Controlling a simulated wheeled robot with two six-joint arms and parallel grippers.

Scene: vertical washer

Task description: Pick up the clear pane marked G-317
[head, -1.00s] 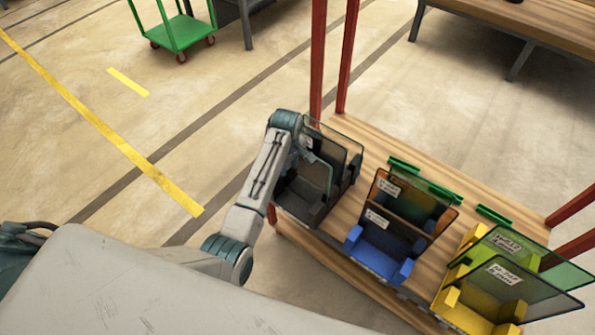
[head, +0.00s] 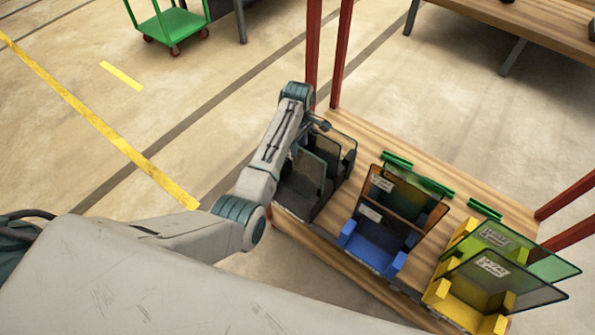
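A dark rack (head: 297,203) on the wooden table holds upright, see-through panes. The front pane (head: 309,172) looks dark grey, and a second pane (head: 341,150) stands behind it. No marking on them can be read, so I cannot tell which pane is G-317. My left gripper (head: 318,124) is at the top back of the dark rack, mostly hidden behind my own wrist. I cannot tell whether its fingers are open or touch a pane. My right gripper is not in view.
A blue rack (head: 376,250) holds brown-tinted panes with white labels. A yellow rack (head: 466,312) holds greenish and dark panes, also labelled. Green bars (head: 398,160) lie behind the racks. Red posts (head: 340,55) rise at the table's back corner.

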